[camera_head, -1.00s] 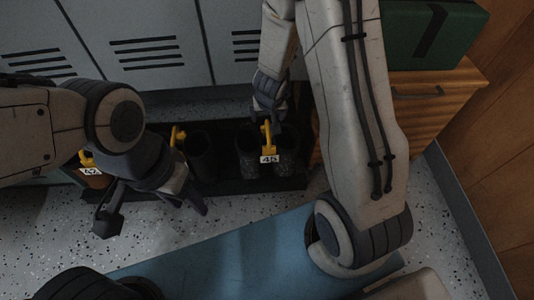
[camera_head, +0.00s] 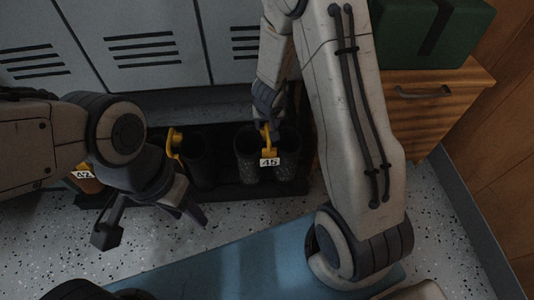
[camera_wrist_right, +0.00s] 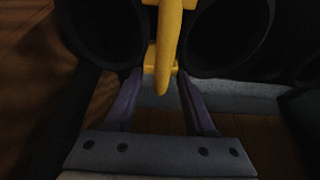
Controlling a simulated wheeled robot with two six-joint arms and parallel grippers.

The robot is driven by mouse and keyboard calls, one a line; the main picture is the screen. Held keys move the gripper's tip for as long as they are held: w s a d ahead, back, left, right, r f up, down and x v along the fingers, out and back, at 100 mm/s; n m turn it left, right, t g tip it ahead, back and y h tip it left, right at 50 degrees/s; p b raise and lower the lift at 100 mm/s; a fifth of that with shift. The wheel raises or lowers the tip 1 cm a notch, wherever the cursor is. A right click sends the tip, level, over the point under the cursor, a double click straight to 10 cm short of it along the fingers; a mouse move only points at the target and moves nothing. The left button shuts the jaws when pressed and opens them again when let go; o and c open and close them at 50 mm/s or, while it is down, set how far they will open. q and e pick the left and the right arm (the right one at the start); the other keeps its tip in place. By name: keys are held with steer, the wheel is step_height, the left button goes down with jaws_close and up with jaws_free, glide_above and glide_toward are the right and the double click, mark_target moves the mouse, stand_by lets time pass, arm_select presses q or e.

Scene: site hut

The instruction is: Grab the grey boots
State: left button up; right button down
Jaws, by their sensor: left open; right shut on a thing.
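The grey speckled boots (camera_head: 247,162) stand upright as a pair on the dark rack below the lockers. A yellow clip (camera_head: 267,147) with a white tag reading 45 joins them at the top. My right gripper (camera_head: 268,122) comes down from above and is shut on the yellow clip. In the right wrist view the clip (camera_wrist_right: 167,70) lies between the two fingers (camera_wrist_right: 163,105), with a dark round boot opening on each side. My left gripper (camera_head: 152,224) is open and empty, over the floor in front of the rack, left of the grey boots.
A dark pair of boots (camera_head: 200,168) with a yellow clip (camera_head: 174,143) stands just left of the grey pair. Orange-brown boots (camera_head: 86,184) tagged 42 stand further left, partly hidden. A wooden cabinet (camera_head: 440,110) is at right, a blue mat (camera_head: 235,265) in front.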

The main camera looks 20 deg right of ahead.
steer(key=shift+r, duration=0.25)
